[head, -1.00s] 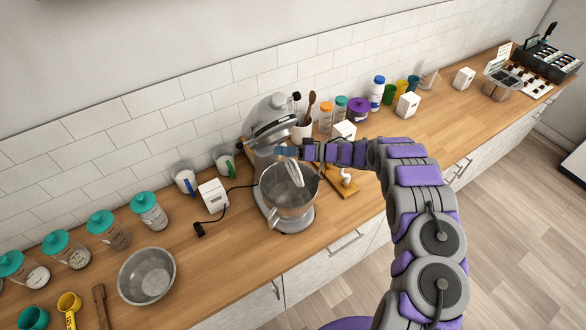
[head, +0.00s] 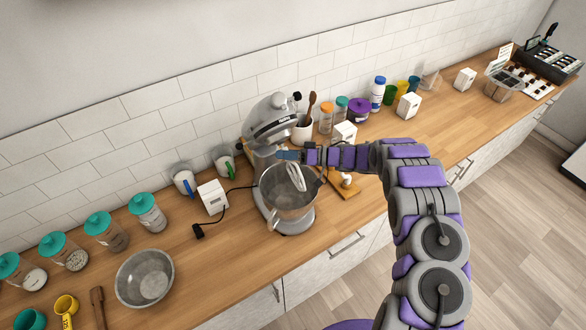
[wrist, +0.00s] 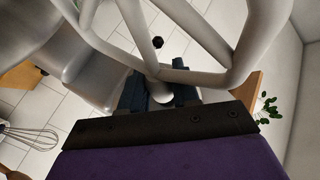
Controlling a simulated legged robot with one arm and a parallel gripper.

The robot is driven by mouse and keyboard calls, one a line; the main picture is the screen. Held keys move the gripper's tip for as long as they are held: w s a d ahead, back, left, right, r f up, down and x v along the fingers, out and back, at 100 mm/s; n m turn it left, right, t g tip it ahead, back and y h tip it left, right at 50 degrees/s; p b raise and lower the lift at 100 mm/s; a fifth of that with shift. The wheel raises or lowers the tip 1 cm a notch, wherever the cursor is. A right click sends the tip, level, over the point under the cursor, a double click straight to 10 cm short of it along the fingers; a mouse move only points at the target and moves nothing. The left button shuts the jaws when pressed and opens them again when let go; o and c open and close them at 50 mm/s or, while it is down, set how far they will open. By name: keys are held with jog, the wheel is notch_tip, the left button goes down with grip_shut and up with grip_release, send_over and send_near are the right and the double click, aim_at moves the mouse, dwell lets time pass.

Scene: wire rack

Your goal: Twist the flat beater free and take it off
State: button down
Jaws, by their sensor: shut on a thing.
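The stand mixer (head: 262,127) has its head tilted up over its metal bowl (head: 290,210). My gripper (head: 289,155) is between the mixer head and the bowl, shut on the flat beater (head: 297,177). The beater is pale, with an open frame, and hangs below the blue fingertips above or inside the bowl's mouth. In the wrist view the beater (wrist: 180,76) fills the top, and its shaft end (wrist: 164,95) sits between the fingers (wrist: 160,92). The shaft end looks clear of the mixer head, though its upper side is partly hidden by the fingers.
A utensil crock (head: 302,130) and a white box (head: 345,132) stand right of the mixer. A wooden board (head: 343,187) lies beside the bowl. Counter farther right is clear along the front.

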aim_at(302, 176)
jog(key=shift+s+d+f+b, duration=0.3)
jog(key=shift+s+b, duration=0.15)
jog(key=shift+s, duration=0.15)
dwell(0.5)
jog(key=shift+s+d+f+b, duration=0.6)
jog(key=shift+s+f+b, duration=0.2)
jog(key=shift+b, duration=0.1)
dwell(1.2)
jog(key=shift+s, duration=0.15)
jog(key=shift+s+d+r+b, duration=0.1)
jog(key=shift+s+d+b, duration=0.05)
jog(key=shift+s, duration=0.55)
jog(key=shift+s+d+r+b, duration=0.1)
jog(key=shift+s+d+b, duration=0.1)
jog(key=shift+s, duration=0.45)
jog(key=shift+s+d+r+b, duration=0.1)
jog(key=shift+s+d, duration=0.05)
jog(key=shift+s, duration=0.55)
jog(key=shift+f, duration=0.1)
